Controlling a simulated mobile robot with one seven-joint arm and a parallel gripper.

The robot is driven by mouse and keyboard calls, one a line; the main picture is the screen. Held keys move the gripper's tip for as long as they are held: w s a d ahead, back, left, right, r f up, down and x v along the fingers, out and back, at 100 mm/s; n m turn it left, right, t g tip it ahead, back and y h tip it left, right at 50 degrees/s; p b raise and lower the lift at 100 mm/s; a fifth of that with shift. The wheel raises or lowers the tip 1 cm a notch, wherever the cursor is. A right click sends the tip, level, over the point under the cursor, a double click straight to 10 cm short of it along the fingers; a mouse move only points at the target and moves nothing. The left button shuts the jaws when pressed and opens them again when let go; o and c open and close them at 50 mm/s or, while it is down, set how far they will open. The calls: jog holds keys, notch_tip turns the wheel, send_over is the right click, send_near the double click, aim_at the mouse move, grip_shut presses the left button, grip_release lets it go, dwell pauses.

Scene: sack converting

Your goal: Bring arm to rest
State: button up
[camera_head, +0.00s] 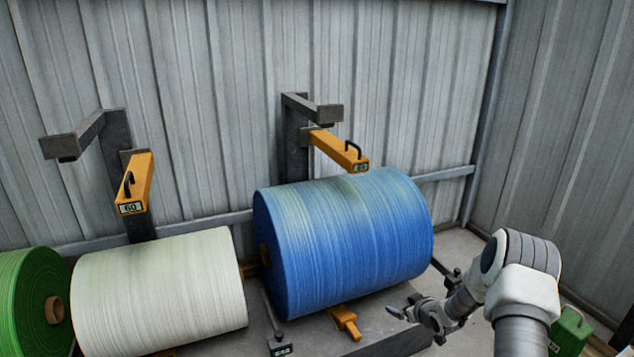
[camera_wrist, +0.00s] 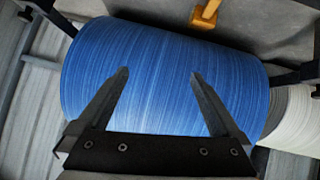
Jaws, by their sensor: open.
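My gripper (camera_head: 413,318) is at the lower right in the head view, at the end of my white and grey arm, to the right of the large blue roll (camera_head: 345,240). In the wrist view my gripper (camera_wrist: 158,75) shows two dark fingers spread wide apart with nothing between them. The blue roll (camera_wrist: 165,70) lies beyond the fingers there. I cannot tell the exact gap between the fingers and the roll.
A white roll (camera_head: 160,290) and a green roll (camera_head: 25,300) lie to the left. Orange hinged arms (camera_head: 340,150) (camera_head: 135,183) hang from dark posts behind the rolls. A corrugated wall (camera_head: 400,80) closes the back. A green box (camera_head: 570,332) stands at the lower right.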

notch_tip(320, 180, up, 17)
jog(key=s+g+h, duration=0.1)
jog(key=s+h, duration=0.1)
jog(key=s+a+r+m+g+h, duration=0.1)
jog(key=s+a+r, duration=0.1)
jog(key=s+r, duration=0.45)
jog(key=s+a+r+m+h, duration=0.15)
jog(key=s+r, duration=0.25)
jog(key=r, duration=0.5)
jog(key=s+a+r+m+g+y, duration=0.1)
jog(key=s+a+r, duration=0.2)
jog(key=s, duration=0.7)
jog(key=s+a+r+m+g+y+p, duration=0.1)
jog(key=s+a+r, duration=0.15)
jog(key=s, duration=0.75)
jog(key=s+a+r+m+g, duration=0.1)
jog(key=s+a+r, duration=0.15)
jog(key=s, duration=0.75)
notch_tip(320, 180, up, 27)
jog(key=p, duration=2.7)
jog(key=shift+a+p, duration=0.25)
jog(key=shift+p, duration=0.05)
